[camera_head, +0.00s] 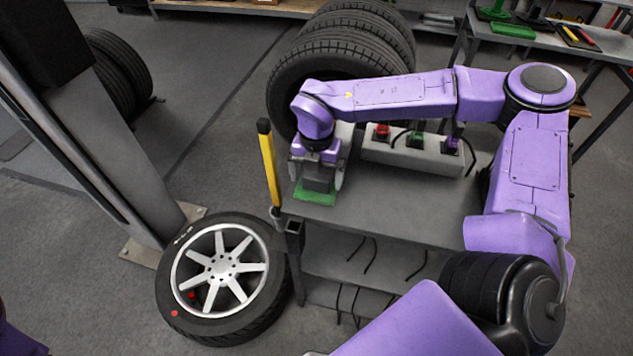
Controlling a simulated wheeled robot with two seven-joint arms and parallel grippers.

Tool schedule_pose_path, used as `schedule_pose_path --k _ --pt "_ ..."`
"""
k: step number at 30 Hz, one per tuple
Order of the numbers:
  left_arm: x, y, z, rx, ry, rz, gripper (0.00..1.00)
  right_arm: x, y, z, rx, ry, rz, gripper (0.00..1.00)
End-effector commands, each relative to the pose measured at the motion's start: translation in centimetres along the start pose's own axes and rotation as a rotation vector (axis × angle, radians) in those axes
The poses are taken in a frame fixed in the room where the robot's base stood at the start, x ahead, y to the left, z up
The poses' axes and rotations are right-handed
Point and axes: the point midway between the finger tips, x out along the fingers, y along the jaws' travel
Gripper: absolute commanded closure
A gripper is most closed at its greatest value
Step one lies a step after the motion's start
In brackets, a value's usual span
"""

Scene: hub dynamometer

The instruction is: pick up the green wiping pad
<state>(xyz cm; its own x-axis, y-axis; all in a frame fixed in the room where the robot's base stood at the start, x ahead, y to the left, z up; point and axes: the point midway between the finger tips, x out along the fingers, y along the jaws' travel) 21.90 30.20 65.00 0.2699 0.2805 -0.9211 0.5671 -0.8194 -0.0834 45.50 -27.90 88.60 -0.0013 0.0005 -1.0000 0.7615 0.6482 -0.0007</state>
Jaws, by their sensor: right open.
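The green wiping pad (315,197) lies flat near the left front corner of the grey cart top (400,215). My right gripper (318,183) points down directly over it, with its fingers apart on either side. The gripper hides the back part of the pad. I cannot tell whether the fingers touch the pad. My left gripper is out of view.
A yellow-and-black post (268,165) stands just left of the pad. A grey box with coloured connectors (400,155) sits behind it. A wheel (222,270) lies on the floor at left, and tyres (330,55) stand behind the cart. The cart top's front middle is clear.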

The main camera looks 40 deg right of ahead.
Motion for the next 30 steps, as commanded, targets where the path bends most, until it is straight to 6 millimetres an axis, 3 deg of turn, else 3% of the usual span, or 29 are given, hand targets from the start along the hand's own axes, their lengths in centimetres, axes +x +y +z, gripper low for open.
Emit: schedule_pose_path --k 3,9,14,25,30 --pt "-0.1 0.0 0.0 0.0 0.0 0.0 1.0 1.1 0.0 -0.1 -0.002 0.0 0.0 0.0" --pt "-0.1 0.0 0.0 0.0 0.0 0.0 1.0 1.2 0.1 -0.1 -0.002 -0.001 0.001 0.0" --pt "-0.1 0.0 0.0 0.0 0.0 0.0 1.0 1.2 0.1 -0.1 -0.002 -0.001 0.001 0.52" --pt "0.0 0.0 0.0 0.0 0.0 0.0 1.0 0.7 0.1 0.0 -0.001 -0.002 0.002 0.52" --pt "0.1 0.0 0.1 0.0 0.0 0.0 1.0 -1.9 0.2 0.0 -0.001 -0.005 0.006 0.52"
